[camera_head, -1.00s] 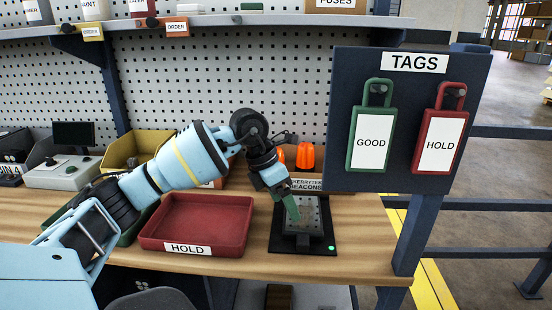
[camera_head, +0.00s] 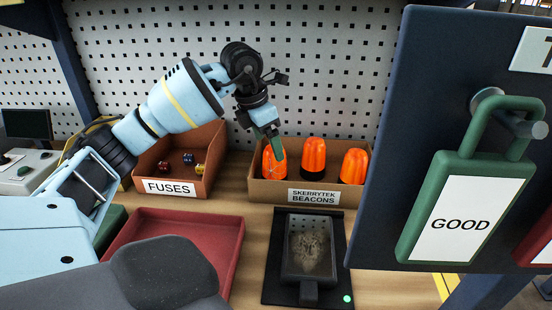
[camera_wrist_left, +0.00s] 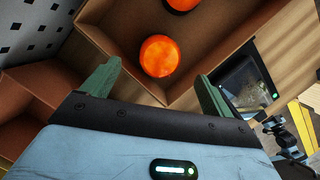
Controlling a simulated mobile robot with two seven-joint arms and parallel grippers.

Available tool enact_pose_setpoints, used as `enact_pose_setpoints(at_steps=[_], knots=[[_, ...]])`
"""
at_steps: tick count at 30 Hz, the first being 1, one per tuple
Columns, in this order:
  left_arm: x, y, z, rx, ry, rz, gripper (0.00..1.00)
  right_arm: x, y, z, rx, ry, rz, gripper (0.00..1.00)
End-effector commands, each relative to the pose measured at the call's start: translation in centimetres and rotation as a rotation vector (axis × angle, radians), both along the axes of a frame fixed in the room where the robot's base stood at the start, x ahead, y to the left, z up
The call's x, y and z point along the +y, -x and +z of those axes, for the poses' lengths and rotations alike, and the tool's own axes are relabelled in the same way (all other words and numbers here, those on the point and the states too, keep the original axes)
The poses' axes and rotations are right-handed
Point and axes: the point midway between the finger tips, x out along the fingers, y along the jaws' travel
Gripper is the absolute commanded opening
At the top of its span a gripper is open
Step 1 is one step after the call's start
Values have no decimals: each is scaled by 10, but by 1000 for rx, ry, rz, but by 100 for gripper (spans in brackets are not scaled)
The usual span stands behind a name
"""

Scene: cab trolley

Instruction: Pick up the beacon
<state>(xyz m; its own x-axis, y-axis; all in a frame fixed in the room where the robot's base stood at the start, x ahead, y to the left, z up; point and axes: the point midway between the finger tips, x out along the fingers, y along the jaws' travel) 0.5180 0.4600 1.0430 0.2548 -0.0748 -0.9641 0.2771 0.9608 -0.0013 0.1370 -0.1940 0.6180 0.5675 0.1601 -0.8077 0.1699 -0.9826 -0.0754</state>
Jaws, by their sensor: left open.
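Three orange beacons stand in a cardboard box (camera_head: 263,191) labelled SKERRYTEK BEACONS: a left one (camera_head: 268,168), a middle one (camera_head: 313,155) and a right one (camera_head: 354,165). My left gripper (camera_head: 277,152) is at the left beacon and hides part of it. In the left wrist view, my open green fingers (camera_wrist_left: 158,74) are spread to either side of an orange beacon top (camera_wrist_left: 160,55). No contact between them is visible. A second beacon (camera_wrist_left: 182,4) is cut off at the top edge. My right gripper is not in view.
A FUSES box (camera_head: 200,160) stands left of the beacon box. In front are a red tray (camera_head: 225,222) and a black pad (camera_head: 274,270) bearing a grey metal fixture (camera_head: 310,250). The tag board (camera_head: 400,150) with the green GOOD tag (camera_head: 445,200) rises close on the right.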

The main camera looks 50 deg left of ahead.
Motion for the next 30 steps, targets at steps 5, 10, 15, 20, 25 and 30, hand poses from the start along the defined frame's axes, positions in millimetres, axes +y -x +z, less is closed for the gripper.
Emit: enact_pose_setpoints(at_steps=[5,10,15,20,25,30], knots=[[0,0,0,0,1,-1,87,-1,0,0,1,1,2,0],[-1,-1,-3,1,1,-1,87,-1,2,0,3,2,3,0],[-2,-5,-19,3,1,-1,87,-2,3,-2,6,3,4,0],[-2,-7,-26,0,1,0,87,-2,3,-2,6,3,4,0],[-4,-10,-35,2,1,-1,87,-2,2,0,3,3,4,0],[-7,-18,-58,3,2,-1,87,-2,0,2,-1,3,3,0]])
